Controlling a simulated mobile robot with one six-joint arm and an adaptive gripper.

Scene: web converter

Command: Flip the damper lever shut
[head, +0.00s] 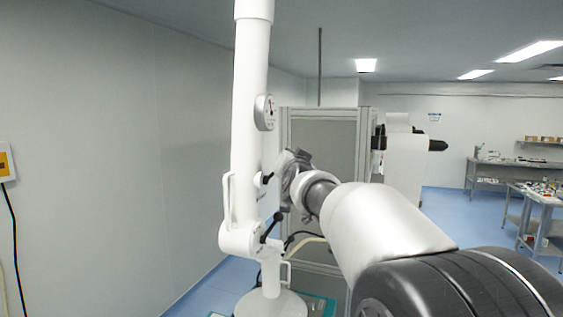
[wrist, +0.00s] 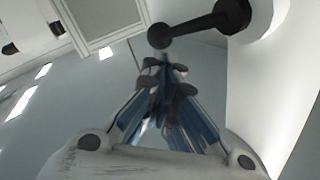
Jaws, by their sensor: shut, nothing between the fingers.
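A white upright duct (head: 247,130) stands in front of me in the head view. A short black lever (head: 267,178) sticks out of its side, with a longer black handle (head: 271,227) lower at the joint. In the wrist view a black lever (wrist: 195,27) runs from a round hub on the white tube to a ball end. I cannot tell for certain which of the two it is. My gripper (wrist: 172,72) is shut and empty, its fingertips just below the ball end in the picture. In the head view my gripper (head: 290,165) is beside the short lever, its fingertips unclear.
A round gauge (head: 265,112) sits higher on the duct. A white side handle (head: 228,200) is on its left. A grey-panelled cabinet (head: 322,150) stands behind my gripper. Workbenches (head: 515,165) are far right. The blue floor between is open.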

